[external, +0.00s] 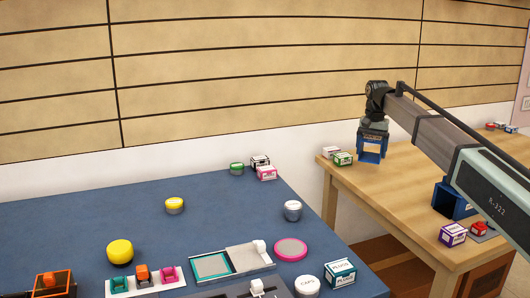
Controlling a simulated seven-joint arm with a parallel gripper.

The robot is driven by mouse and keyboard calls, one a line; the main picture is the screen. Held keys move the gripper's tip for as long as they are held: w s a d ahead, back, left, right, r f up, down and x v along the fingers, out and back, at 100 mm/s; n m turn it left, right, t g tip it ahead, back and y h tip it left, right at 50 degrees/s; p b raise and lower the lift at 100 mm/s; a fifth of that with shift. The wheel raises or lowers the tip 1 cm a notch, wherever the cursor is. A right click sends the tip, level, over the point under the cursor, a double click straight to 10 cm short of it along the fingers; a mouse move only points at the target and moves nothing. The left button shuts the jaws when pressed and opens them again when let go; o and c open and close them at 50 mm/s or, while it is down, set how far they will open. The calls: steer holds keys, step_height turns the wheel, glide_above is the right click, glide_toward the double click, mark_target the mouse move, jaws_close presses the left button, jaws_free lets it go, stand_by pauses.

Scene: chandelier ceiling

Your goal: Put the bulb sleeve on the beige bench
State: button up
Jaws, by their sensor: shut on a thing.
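The beige bench (400,180) is the light wooden table on the right. My gripper (373,137) points down above the left part of its top. It is shut on a blue, open-ended square piece (372,158), which looks like the bulb sleeve. The sleeve hangs upright under the fingers, with its opening facing the camera. Any lettering on it is too small to read. I cannot tell whether its lower edge touches the bench top. The fingertips are too small to make out clearly.
Close left of the sleeve are a green box (342,159) and a white box (331,151). A blue open box (451,203), a purple box (453,234) and a red item (479,229) sit at the bench's front right. A blue table (90,222) with several items is left.

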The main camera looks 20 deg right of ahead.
mark_target(373, 138)
steer(key=shift+f, duration=2.9)
steer(key=shift+f, duration=0.1)
steer(key=o, duration=0.9)
steer(key=shift+c, duration=0.2)
step_height(373, 138, up, 12)
steer(key=shift+r, duration=0.15)
